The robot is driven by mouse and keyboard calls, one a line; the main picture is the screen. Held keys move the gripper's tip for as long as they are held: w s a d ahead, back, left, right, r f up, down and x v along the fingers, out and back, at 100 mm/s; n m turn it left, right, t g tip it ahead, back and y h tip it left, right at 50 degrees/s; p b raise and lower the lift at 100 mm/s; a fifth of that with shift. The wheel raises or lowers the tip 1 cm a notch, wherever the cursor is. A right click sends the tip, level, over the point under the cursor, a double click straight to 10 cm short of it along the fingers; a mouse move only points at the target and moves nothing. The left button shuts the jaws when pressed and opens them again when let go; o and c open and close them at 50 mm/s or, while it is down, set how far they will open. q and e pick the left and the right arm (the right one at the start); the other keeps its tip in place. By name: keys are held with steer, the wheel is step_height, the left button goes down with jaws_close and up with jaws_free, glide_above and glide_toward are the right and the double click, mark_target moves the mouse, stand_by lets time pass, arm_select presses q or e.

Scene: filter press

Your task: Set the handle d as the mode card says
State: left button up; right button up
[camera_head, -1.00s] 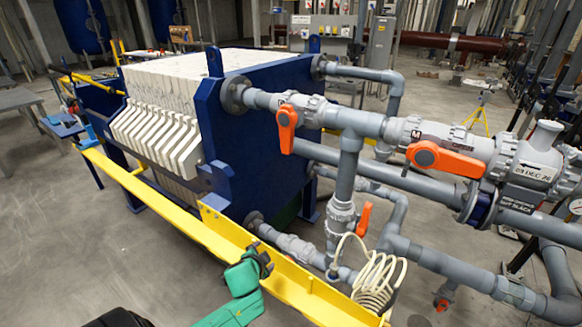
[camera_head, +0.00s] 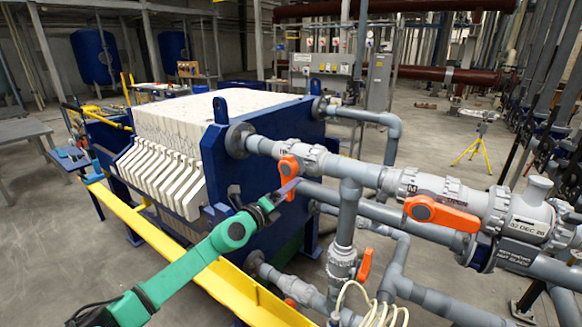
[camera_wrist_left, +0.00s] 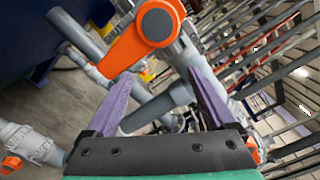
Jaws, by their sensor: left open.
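Several orange valve handles sit on the grey pipes; I cannot read which one is handle d, and I cannot make out a mode card. The upper left handle (camera_head: 288,174) hangs down from its valve. My left gripper (camera_head: 284,191), with purple fingers, is just at its lower end. In the left wrist view an orange handle (camera_wrist_left: 138,42) lies ahead of the open, empty fingers (camera_wrist_left: 162,78), slanting to the lower left. The large right handle (camera_head: 440,215) lies nearly along its pipe. A lower handle (camera_head: 364,265) stands steeply. My right gripper is not in view.
The blue filter press (camera_head: 255,150) with white plates stands left of the pipes. A yellow rail (camera_head: 185,255) runs below my left arm. A coiled cream hose (camera_head: 375,312) hangs at the bottom. A dated label (camera_head: 527,226) is on the right housing.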

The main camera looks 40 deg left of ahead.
mark_target(288, 200)
arm_select(q)
steer(key=a+f+m+b, duration=0.4)
steer(key=a+m+b, duration=0.1)
steer(key=m+b, duration=0.65)
steer(key=w, duration=0.5)
steer(key=w+r+b, duration=0.1)
steer(key=w, duration=0.1)
steer(key=shift+w+d+r, duration=0.1)
steer(key=shift+w+d, duration=0.05)
steer(key=shift+w, duration=0.05)
steer(key=shift+s, duration=0.1)
steer(key=shift+c, duration=0.2)
